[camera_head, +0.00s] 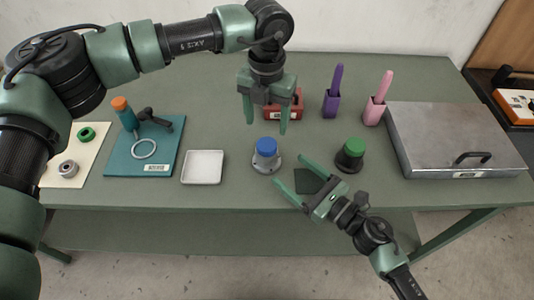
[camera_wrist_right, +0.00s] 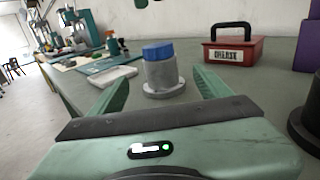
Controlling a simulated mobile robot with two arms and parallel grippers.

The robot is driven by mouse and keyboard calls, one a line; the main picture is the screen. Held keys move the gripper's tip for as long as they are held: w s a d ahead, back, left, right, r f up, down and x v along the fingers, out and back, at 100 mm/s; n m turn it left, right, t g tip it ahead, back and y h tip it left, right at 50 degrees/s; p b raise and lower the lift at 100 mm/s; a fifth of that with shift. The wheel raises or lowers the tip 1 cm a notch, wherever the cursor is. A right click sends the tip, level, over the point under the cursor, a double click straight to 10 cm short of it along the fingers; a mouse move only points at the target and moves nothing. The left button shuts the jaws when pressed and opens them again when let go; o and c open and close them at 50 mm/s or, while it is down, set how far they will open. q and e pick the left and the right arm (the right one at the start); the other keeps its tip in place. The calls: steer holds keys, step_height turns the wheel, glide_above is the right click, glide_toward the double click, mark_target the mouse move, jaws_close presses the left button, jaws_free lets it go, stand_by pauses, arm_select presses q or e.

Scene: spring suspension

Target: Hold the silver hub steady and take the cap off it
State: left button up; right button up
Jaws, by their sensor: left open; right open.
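The silver hub (camera_head: 265,160) stands upright on the green table with a blue cap (camera_head: 266,146) on top. In the right wrist view the hub (camera_wrist_right: 162,77) and its blue cap (camera_wrist_right: 158,51) show between and beyond my right fingers. My left gripper (camera_head: 265,123) is open, pointing down, above and behind the hub, with nothing between its fingers. My right gripper (camera_head: 288,168) is open and low over the table, in front and to the right of the hub; its fingers point toward it. Neither gripper visibly touches the hub.
A dark hub with a green cap (camera_head: 352,150) stands just right of my right gripper. A white tray (camera_head: 203,167) lies to the left. A red labelled box (camera_head: 290,105) stands behind my left gripper. A metal case (camera_head: 455,140) fills the right side.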

mark_target(266, 151)
steer(key=x, duration=1)
steer(key=shift+w, duration=0.1)
steer(key=shift+a, duration=0.1)
jaws_close()
